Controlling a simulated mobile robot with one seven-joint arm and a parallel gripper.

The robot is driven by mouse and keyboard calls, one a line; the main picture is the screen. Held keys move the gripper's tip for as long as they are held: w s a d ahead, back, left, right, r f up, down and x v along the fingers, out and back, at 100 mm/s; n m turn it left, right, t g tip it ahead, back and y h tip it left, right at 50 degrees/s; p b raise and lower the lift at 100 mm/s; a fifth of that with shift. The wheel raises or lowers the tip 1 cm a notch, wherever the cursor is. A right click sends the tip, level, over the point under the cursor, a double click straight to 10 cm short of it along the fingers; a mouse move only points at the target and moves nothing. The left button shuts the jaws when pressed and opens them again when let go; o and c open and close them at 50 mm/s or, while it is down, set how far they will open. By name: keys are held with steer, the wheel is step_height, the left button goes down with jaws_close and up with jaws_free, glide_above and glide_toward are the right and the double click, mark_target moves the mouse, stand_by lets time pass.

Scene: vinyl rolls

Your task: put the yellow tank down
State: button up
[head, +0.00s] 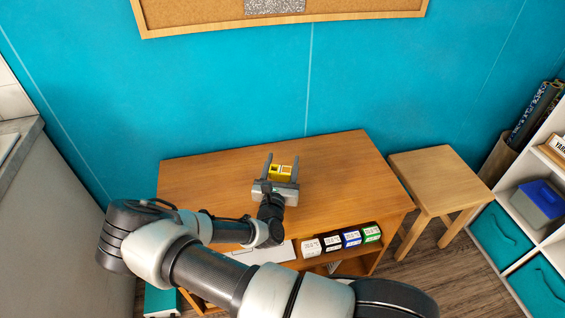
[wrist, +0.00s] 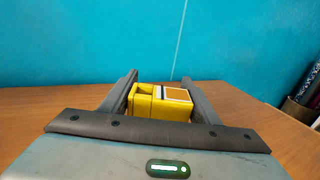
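The yellow tank (head: 281,172) is a small boxy yellow piece with an open compartment on its left and an orange-and-white panel on its right. It also shows in the wrist view (wrist: 160,104), between the fingers. My gripper (head: 281,168) is over the rear middle of the wooden desk (head: 340,170). Its two dark fingers lie along the tank's left and right sides and reach past it; it is shut on the tank. The gripper's body hides the tank's underside, so I cannot tell whether it touches the desktop.
The desktop is clear left and right of my gripper. Several small ink boxes (head: 351,238) stand in the desk's front shelf. A wooden stool (head: 436,175) stands to the right, a white shelf with teal bins (head: 499,233) further right. A teal wall (head: 230,90) rises behind.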

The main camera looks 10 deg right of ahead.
steer(key=shift+o, duration=1.4)
